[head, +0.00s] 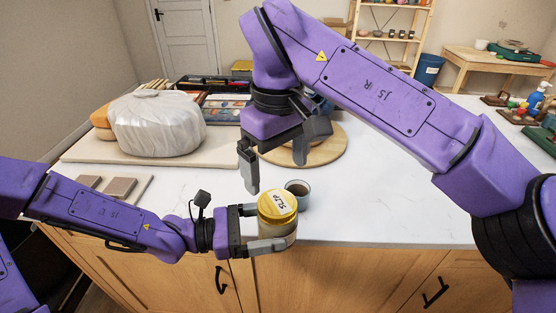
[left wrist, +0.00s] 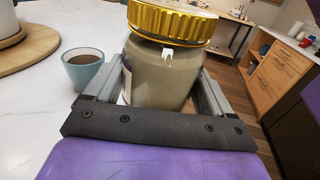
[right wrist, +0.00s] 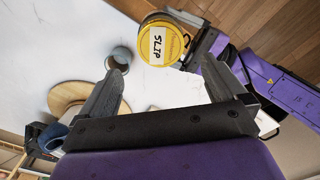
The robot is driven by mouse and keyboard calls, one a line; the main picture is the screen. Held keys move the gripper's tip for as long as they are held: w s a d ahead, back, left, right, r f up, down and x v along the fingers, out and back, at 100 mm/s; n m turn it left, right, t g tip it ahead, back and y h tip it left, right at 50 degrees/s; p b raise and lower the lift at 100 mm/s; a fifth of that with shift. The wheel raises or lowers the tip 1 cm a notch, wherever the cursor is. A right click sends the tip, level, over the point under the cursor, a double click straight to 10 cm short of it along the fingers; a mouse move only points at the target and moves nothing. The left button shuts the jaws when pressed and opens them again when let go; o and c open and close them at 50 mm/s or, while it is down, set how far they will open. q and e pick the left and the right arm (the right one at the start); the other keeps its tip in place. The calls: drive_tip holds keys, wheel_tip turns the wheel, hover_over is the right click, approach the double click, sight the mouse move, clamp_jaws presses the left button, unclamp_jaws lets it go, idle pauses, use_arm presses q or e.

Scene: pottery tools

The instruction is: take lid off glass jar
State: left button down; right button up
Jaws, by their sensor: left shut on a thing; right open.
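The glass jar (head: 277,235) holds grey-green slip and stands upright at the counter's front edge. Its yellow lid (head: 277,204), labelled SLIP, sits on top. My left gripper (head: 262,228) is shut around the jar's body below the lid. In the left wrist view the jar (left wrist: 158,78) is between the fingers and the gold ribbed lid (left wrist: 170,20) is above them. My right gripper (head: 275,168) is open and empty, above and behind the jar. In the right wrist view the lid (right wrist: 163,42) lies beyond the open fingers (right wrist: 172,88).
A blue-grey cup (head: 298,194) of dark liquid stands close behind the jar, at its right. A round wooden board (head: 328,150) lies behind it. A plastic-wrapped clay block (head: 155,125) is at the back left. The counter (head: 390,205) to the right is clear.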

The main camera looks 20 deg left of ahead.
sight(277, 201)
wheel_tip(277, 201, down, 8)
drive_tip(key=shift+r, duration=0.15)
